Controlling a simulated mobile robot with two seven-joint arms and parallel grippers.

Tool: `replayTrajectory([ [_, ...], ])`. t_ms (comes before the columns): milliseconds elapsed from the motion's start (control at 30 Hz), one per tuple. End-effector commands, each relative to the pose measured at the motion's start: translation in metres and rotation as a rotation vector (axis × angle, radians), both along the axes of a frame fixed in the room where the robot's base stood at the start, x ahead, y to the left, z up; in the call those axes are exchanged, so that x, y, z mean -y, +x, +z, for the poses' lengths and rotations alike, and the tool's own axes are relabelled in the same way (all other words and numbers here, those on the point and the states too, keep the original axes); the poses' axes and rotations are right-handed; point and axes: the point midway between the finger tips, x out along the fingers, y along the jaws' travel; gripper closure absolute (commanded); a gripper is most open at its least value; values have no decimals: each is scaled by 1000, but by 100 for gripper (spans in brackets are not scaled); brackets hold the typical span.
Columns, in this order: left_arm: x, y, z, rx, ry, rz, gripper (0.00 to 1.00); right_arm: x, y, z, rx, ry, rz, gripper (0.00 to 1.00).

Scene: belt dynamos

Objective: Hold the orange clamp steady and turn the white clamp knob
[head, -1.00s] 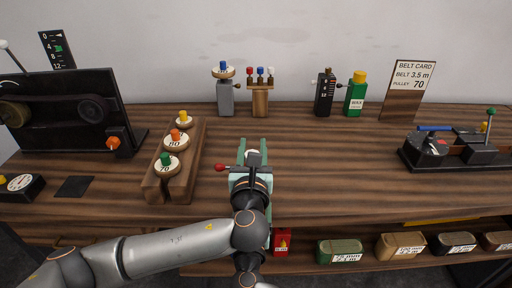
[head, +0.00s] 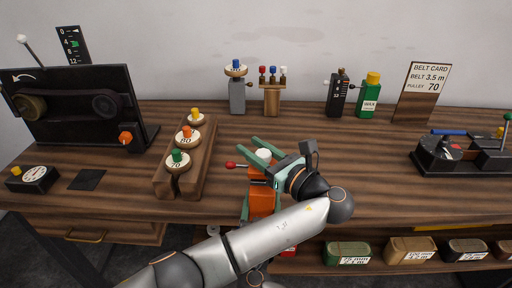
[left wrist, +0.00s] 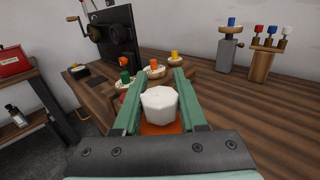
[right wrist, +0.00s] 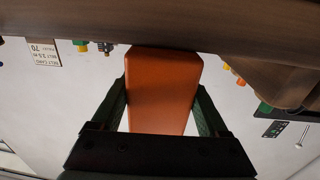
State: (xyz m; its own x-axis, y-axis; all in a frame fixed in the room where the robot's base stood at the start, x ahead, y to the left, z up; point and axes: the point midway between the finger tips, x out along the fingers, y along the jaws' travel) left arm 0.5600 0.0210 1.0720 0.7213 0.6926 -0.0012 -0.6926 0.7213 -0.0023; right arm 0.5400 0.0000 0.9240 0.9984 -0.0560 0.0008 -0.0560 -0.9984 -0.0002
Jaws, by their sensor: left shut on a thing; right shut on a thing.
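The orange clamp (head: 262,199) stands at the front edge of the bench, its lower part below the top. The white clamp knob (head: 263,154) is at its top. My left gripper (head: 262,155) reaches in from the right side of the knob, fingers pointing to the upper left. In the left wrist view the white knob (left wrist: 160,103) sits between its fingers, with orange beneath. In the right wrist view the orange clamp (right wrist: 163,90) fills the space between the fingers of my right gripper (right wrist: 163,100), which is shut on it. The left forearm partly hides the right gripper in the head view.
A wooden rack (head: 187,158) with numbered pulleys stands left of the clamp. A red-tipped lever (head: 231,165) sticks out beside the knob. The black dynamo stand (head: 80,105) is at the left, a black device (head: 460,153) at the right. The bench between clamp and that device is clear.

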Motion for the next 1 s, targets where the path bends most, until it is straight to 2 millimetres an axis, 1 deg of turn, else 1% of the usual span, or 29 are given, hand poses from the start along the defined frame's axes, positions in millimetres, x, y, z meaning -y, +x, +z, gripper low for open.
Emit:
replayTrajectory([
  [33, -1, 1, 1, 1, 1, 19, 100, -1, -3, -6, -11, -1, 4, 100],
  [300, -3, -1, 0, 2, 2, 65, 100, -1, -3, -6, -11, -1, 3, 100],
  [667, -3, -1, 0, 2, 3, 67, 100, -1, -3, -6, -11, -1, 3, 100],
  [700, -3, -1, 0, 2, 3, 67, 58, -1, -3, -6, -11, -1, 3, 100],
  [967, -2, -1, 0, 1, 3, 66, 29, -1, -2, -6, -12, -2, 3, 100],
  [1000, -2, -1, 0, 1, 3, 66, 29, -1, -2, -6, -12, -2, 3, 100],
])
